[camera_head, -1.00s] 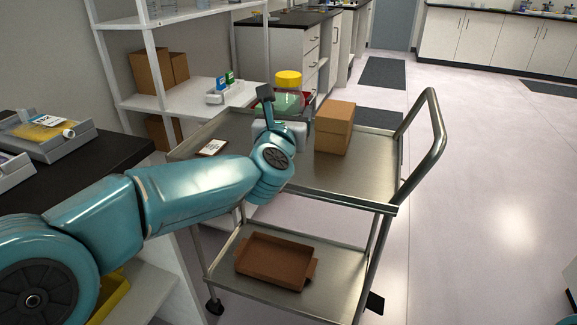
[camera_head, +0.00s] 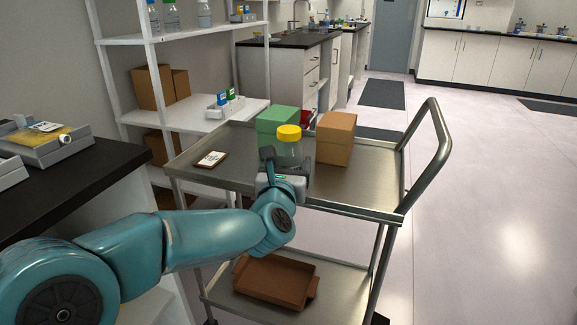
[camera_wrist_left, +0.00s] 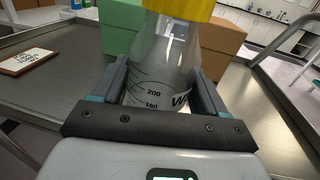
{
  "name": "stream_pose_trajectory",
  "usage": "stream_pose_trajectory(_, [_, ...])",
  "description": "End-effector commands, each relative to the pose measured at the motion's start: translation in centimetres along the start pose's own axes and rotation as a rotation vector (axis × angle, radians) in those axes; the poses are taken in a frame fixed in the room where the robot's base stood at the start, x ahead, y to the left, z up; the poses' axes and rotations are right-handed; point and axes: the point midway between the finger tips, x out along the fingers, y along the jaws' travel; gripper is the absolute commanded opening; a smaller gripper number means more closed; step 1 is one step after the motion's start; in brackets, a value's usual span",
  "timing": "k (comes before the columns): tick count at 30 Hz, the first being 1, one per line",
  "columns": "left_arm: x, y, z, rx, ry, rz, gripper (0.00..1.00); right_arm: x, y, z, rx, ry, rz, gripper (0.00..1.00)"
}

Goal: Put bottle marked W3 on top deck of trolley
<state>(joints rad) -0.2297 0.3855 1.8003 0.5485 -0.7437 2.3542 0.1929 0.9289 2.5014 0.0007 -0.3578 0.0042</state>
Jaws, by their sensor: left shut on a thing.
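A clear bottle with a yellow cap (camera_head: 289,150) is at the trolley's top deck, upright, in the head view. In the left wrist view the bottle (camera_wrist_left: 165,65) shows volume marks and a partly hidden label starting with "W". My left gripper (camera_head: 283,178) is shut on it, with one finger on each side (camera_wrist_left: 158,88). The metal trolley's top deck (camera_head: 350,190) lies beneath. Whether the bottle's base touches the deck is hidden by the gripper. My right gripper is not in view.
A green box (camera_head: 275,122) and a brown box (camera_head: 336,138) stand on the deck behind the bottle. A small framed card (camera_head: 211,160) lies at the deck's left. A brown tray (camera_head: 275,280) is on the lower deck. The deck's right front is clear.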

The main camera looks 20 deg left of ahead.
Motion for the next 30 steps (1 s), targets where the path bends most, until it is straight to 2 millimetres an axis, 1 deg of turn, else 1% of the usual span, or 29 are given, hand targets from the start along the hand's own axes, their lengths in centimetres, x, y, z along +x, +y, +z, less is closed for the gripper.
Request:
stream_pose_trajectory(1, [0.0, 0.0, -0.3, 0.000, -0.001, 0.000, 0.18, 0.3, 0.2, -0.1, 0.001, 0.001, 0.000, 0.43])
stream_pose_trajectory(2, [0.0, 0.0, -0.2, 0.000, 0.000, 0.000, 0.79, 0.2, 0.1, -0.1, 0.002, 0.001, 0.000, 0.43])
stream_pose_trajectory(3, [0.0, 0.0, -0.1, 0.000, 0.000, 0.000, 0.92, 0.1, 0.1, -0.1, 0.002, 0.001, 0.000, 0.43])
stream_pose_trajectory(4, [0.0, 0.0, -0.1, 0.000, 0.000, 0.000, 0.99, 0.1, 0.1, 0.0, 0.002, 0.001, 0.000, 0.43])
stream_pose_trajectory(11, [0.0, 0.0, -0.1, 0.000, 0.000, 0.000, 0.99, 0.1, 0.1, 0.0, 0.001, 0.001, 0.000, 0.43])
stream_pose_trajectory(15, [0.0, 0.0, 0.5, 0.000, 0.000, 0.000, 0.99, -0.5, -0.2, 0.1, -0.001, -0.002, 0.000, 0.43])
stream_pose_trajectory(17, [-1.0, 0.0, 0.2, 0.000, -0.001, -0.001, 0.99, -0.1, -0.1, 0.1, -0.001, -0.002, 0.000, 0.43])
stream_pose_trajectory(20, [-3.1, 0.0, 0.2, 0.000, -0.001, -0.002, 0.99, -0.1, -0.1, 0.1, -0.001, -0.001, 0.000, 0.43])
stream_pose_trajectory(24, [-6.6, 0.0, 0.2, 0.000, -0.001, -0.003, 0.99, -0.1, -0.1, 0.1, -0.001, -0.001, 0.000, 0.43])
stream_pose_trajectory(27, [-8.8, -0.1, 0.2, 0.000, -0.002, -0.003, 0.99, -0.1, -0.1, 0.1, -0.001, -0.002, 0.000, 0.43])
stream_pose_trajectory(30, [-10.4, 0.0, 0.2, -0.001, -0.002, -0.001, 0.99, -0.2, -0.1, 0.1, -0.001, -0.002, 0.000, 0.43])
